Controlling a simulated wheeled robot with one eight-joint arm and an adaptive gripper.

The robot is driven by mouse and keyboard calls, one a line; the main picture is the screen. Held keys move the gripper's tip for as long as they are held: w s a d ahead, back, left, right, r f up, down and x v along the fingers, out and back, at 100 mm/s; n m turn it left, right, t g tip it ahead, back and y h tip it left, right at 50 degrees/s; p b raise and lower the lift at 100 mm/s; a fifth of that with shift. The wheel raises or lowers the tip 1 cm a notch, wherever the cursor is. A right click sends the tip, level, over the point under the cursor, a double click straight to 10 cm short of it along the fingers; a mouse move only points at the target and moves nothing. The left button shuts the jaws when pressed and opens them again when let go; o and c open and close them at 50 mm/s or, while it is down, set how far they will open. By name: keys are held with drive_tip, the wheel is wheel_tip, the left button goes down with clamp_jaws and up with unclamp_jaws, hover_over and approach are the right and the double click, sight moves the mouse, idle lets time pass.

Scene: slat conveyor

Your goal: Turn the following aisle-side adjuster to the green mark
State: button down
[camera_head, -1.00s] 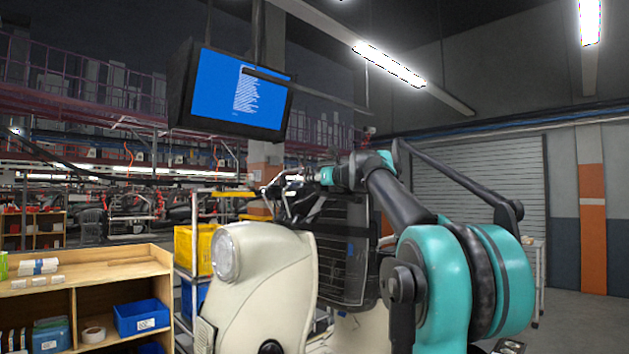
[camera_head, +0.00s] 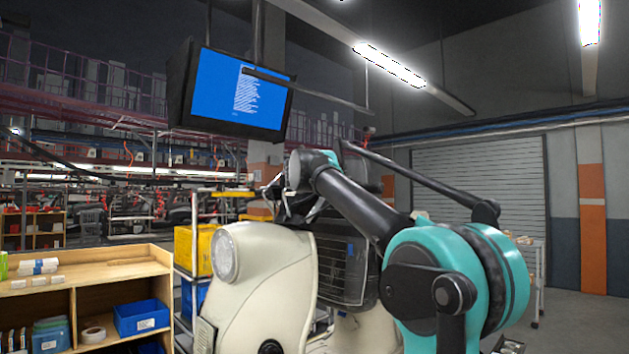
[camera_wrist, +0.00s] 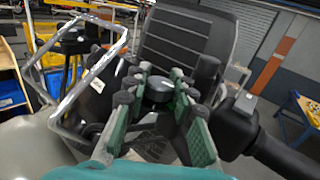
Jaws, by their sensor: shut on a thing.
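A black round knob (camera_wrist: 158,90), apparently the adjuster, sits between the fingers of my gripper (camera_wrist: 160,97) in the wrist view. The grey-green fingers are closed around it from both sides. In the head view the arm reaches over the top of a cream vehicle body (camera_head: 262,285) with a round headlamp. There the fingers and the knob are too small and dark to tell apart.
A black ribbed seat (camera_wrist: 187,45) stands just beyond the knob, and a bent metal tube frame (camera_wrist: 100,70) is close on the left. A wooden shelf (camera_head: 105,268) with blue bins is at the left, beside a yellow crate (camera_head: 197,250). Open floor lies at the right.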

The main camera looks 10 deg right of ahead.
drive_tip(key=shift+m+g+h, duration=0.6)
drive_tip(key=shift+m+h, duration=0.6)
drive_tip(key=shift+h, duration=0.6)
drive_tip(key=c, duration=1.5)
unclamp_jaws()
drive_tip(key=shift+a, duration=0.1)
drive_tip(key=v, duration=1.2)
drive_tip(key=shift+a, duration=0.15)
